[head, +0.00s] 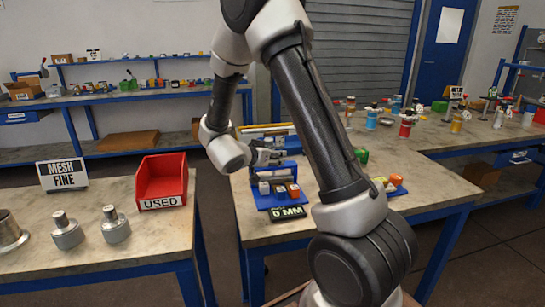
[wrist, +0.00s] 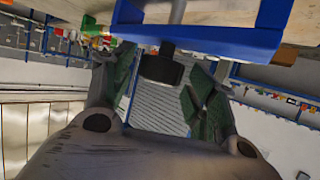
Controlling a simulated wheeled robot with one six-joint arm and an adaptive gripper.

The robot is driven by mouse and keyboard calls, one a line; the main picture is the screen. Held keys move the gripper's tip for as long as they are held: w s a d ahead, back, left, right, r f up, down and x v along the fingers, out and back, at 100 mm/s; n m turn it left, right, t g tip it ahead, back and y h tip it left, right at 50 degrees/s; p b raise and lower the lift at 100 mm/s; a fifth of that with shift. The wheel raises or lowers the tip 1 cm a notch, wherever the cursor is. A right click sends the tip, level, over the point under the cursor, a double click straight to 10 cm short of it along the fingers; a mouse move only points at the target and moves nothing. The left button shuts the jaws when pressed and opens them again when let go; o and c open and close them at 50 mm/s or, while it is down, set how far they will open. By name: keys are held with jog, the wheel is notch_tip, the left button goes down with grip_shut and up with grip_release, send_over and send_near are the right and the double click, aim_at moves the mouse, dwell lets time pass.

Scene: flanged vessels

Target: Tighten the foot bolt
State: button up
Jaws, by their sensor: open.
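In the wrist view my gripper (wrist: 162,92) is open, with a green-padded finger on each side. A dark round bolt head (wrist: 160,69) on a grey shank shows between the fingers, below a blue frame (wrist: 205,40). It looks like the foot bolt, and I see no finger touching it, though the depth is hard to judge. In the head view my gripper (head: 268,156) is at the blue stand (head: 262,203) on the middle table. The bolt cannot be made out there.
Small grey and orange blocks and a "0 MM" display (head: 288,213) are at the stand's front. A red "USED" bin (head: 162,180), a "MESH FINE" sign (head: 62,174) and metal vessels (head: 66,232) stand on the left table. Several coloured fittings crowd the right bench.

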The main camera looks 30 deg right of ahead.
jog(key=shift+w+d+f, duration=0.2)
jog(key=shift+w+d, duration=0.05)
jog(key=shift+d, duration=0.25)
jog(key=c, duration=1)
jog(key=shift+o, duration=0.2)
